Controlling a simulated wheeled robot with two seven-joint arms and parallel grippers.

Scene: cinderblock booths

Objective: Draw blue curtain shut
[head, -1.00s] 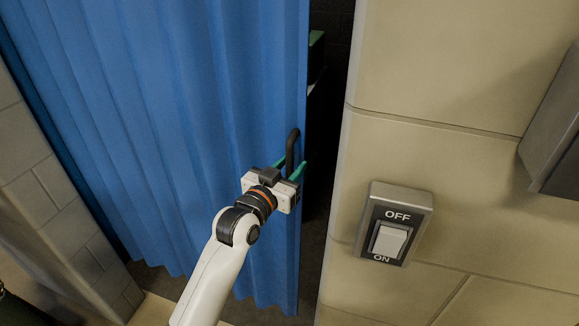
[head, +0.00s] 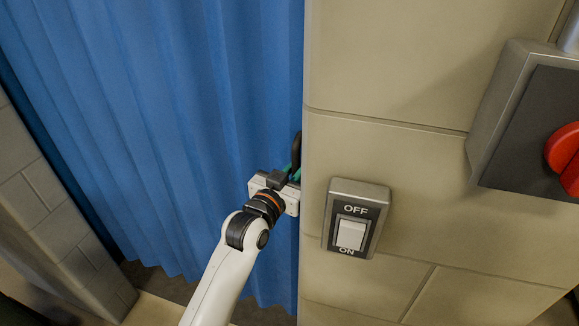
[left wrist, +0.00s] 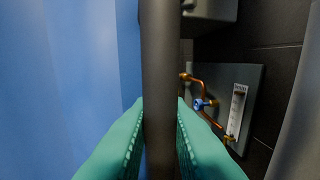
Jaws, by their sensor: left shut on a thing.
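The blue curtain (head: 170,120) hangs in folds across the booth opening and reaches the block wall's edge in the head view. Its dark upright handle (head: 296,150) is at its right edge. My left gripper (head: 287,174) is at the handle, partly hidden behind its own wrist. In the left wrist view the teal fingers (left wrist: 160,130) are shut on the dark handle bar (left wrist: 160,60), one on each side. The curtain (left wrist: 60,70) fills the left of that view; the dark booth inside shows right of the bar. My right gripper is not in view.
A tan block wall (head: 400,90) stands right of the curtain, close to my left gripper. It carries an OFF/ON switch (head: 355,220) and a grey box with a red knob (head: 565,150). Inside the booth are a copper pipe (left wrist: 207,117) and a gauge (left wrist: 236,112).

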